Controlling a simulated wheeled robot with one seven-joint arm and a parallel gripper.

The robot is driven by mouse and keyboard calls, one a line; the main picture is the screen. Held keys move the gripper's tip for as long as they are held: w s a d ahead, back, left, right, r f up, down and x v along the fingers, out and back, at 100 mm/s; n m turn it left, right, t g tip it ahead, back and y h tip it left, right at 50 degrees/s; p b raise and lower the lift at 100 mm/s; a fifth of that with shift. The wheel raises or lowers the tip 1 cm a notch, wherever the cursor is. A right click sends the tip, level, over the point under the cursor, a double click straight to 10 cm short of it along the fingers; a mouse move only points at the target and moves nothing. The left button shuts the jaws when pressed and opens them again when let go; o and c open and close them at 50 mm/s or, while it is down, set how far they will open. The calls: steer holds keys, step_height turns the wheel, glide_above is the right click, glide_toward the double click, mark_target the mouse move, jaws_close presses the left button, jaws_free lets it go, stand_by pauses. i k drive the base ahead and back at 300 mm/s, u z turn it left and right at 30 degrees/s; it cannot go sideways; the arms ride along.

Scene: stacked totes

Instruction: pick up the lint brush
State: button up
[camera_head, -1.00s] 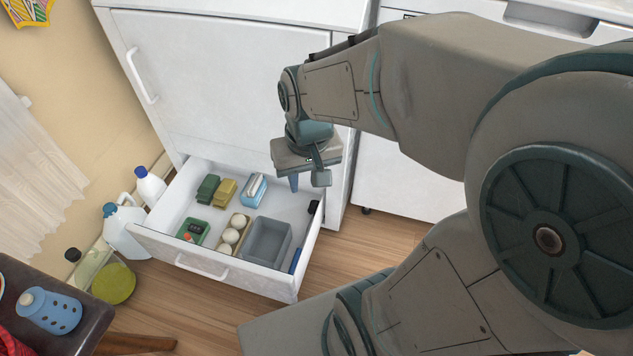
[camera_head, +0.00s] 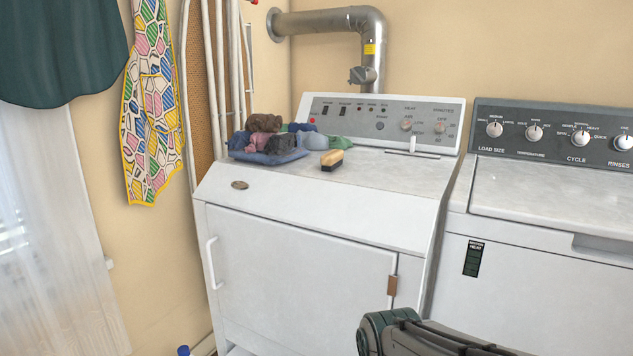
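A small brush (camera_head: 332,160), tan on top with dark bristles below, lies on top of the white dryer (camera_head: 300,217). I take it to be the lint brush. It is just right of a pile of folded or bunched clothes (camera_head: 280,141), close to it; I cannot tell if they touch. Only a part of my arm shows, at the bottom edge of the head view, in front of the dryer. My gripper is out of the picture, so its state is hidden.
The dryer's control panel (camera_head: 380,121) stands behind the brush. The dryer top right of the brush is mostly clear. A washer (camera_head: 560,205) stands close on the right. A metal duct (camera_head: 372,45) rises behind. A patterned cloth (camera_head: 152,115) hangs at left.

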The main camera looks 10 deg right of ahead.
mark_target(330, 161)
steer(key=u, duration=1.3)
steer(key=k, duration=1.35)
steer(key=z, duration=1.35)
steer(key=i, duration=1)
steer(key=u, duration=0.05)
